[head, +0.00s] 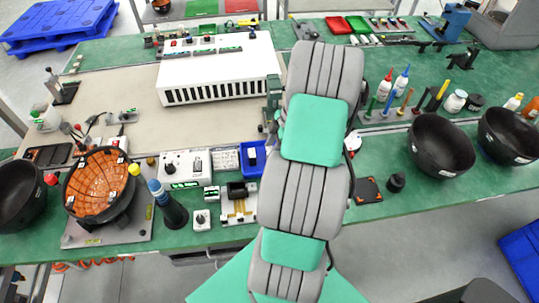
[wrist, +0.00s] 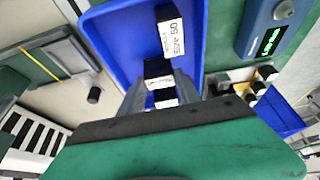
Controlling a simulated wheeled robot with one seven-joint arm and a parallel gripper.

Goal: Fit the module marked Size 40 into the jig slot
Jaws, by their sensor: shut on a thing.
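My gripper (wrist: 162,88) is over the blue tray (wrist: 108,40) in the wrist view. Its fingers are shut on a small black module with a white label (wrist: 159,82); the label is too small and partly covered to read. Another black module (wrist: 172,38), with a white label reading Size 50, lies in the tray beyond the fingers. In the head view my arm hides the gripper.
A white instrument box (head: 186,165) and a small white switch box (head: 202,219) stand left of the tray and fixture. A blue device with a green display (wrist: 262,35) is close on the right in the wrist view. A long white vented unit (head: 220,72) stands behind.

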